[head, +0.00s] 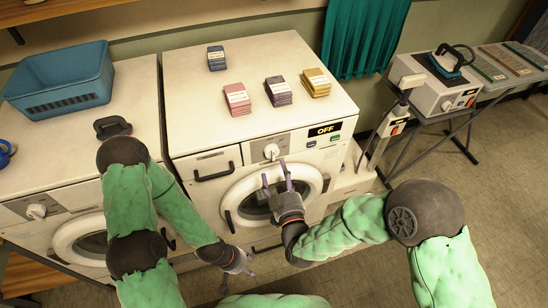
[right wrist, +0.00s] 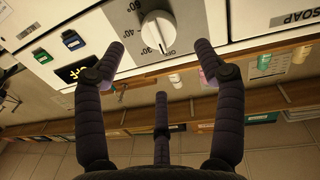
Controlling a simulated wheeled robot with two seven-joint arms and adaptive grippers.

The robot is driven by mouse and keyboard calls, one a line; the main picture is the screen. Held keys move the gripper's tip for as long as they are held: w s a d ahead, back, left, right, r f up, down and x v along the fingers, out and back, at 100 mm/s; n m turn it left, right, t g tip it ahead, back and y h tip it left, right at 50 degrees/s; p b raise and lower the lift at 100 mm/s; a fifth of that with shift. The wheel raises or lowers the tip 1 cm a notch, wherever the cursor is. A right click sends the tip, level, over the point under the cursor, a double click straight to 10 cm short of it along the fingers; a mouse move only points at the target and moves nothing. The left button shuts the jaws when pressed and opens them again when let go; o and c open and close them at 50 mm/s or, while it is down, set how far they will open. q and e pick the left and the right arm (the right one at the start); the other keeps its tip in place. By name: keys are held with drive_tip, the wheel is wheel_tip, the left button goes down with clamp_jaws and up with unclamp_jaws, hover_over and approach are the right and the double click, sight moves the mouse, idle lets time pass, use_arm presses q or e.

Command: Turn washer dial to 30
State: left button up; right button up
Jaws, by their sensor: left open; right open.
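The washer dial (head: 271,151) is a white round knob on the front panel of the right-hand washer (head: 190,75). In the right wrist view the dial (right wrist: 157,31) shows marks 60°, 40°, 30° and OFF around it, and its pointer line appears to be towards OFF. The washer's black display (head: 324,130) reads OFF. My right gripper (head: 276,174) is open in front of the panel, just below the dial. In the right wrist view its fingers are spread to either side of the dial, apart from it. My left gripper (head: 240,266) is open and empty, low in front of the washers.
Green and blue buttons sit beside the dial; a soap drawer (head: 212,165) with a handle is on its left, and the round door (head: 270,195) below. Several cloth stacks lie on top. A second washer with a blue basket (head: 62,80) stands left. An ironing station (head: 440,82) stands right.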

sight(273, 156)
drive_tip(key=b+x, duration=0.1)
drive_tip(key=x, duration=0.6)
drive_tip(key=shift+w, duration=0.15)
drive_tip(key=c, duration=1.1)
